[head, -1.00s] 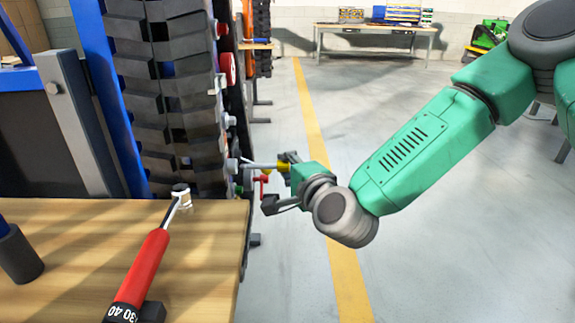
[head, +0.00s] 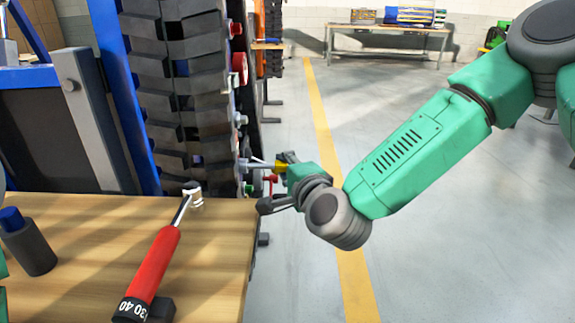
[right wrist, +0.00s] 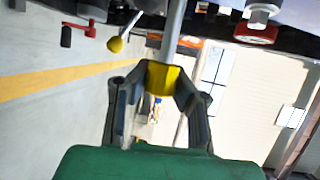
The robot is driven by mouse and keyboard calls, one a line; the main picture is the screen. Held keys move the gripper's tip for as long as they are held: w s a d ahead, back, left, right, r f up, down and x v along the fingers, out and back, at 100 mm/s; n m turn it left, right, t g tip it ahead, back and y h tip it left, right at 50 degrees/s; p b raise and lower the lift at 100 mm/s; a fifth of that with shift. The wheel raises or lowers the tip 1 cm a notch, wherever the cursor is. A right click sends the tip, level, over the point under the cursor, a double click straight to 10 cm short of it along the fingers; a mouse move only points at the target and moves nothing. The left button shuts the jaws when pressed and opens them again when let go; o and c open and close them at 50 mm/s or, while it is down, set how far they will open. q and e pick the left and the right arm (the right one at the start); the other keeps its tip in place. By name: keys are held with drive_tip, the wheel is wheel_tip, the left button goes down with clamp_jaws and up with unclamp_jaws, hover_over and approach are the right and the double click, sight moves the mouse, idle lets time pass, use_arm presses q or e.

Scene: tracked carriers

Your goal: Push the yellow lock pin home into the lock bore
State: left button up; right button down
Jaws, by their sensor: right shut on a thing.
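The yellow lock pin (head: 280,166) is in my right gripper (head: 288,160), beside the right edge of the tracked carrier. Its grey shank (head: 258,165) points left, toward the carrier's side. In the right wrist view the fingers of my right gripper (right wrist: 160,85) close around the yellow grip of the lock pin (right wrist: 163,76), and its shank runs up to the dark carrier side. The lock bore is not clearly visible, so I cannot tell how deep the shank sits. My left gripper is not in view.
A red lever (head: 270,178) sits just below the pin. A yellow ball knob (right wrist: 115,44) is left of the shank in the wrist view. Open floor lies to the right.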

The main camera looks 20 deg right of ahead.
sight(260, 167)
drive_tip(key=shift+w+a, duration=0.25)
drive_tip(key=shift+a, duration=0.65)
drive_tip(key=shift+w+a, duration=0.3)
drive_tip(key=shift+a, duration=0.65)
drive_tip(key=shift+w+a, duration=0.25)
drive_tip(key=shift+a, duration=0.65)
drive_tip(key=shift+d, duration=0.2)
drive_tip(key=s+d, duration=0.2)
drive_tip(key=d, duration=0.5)
drive_tip(key=shift+p, duration=0.4)
idle(0.6)
idle(1.7)
drive_tip(key=shift+w+a, duration=0.3)
drive_tip(key=shift+a, duration=0.6)
drive_tip(key=shift+w+a, duration=0.25)
drive_tip(key=shift+a, duration=0.65)
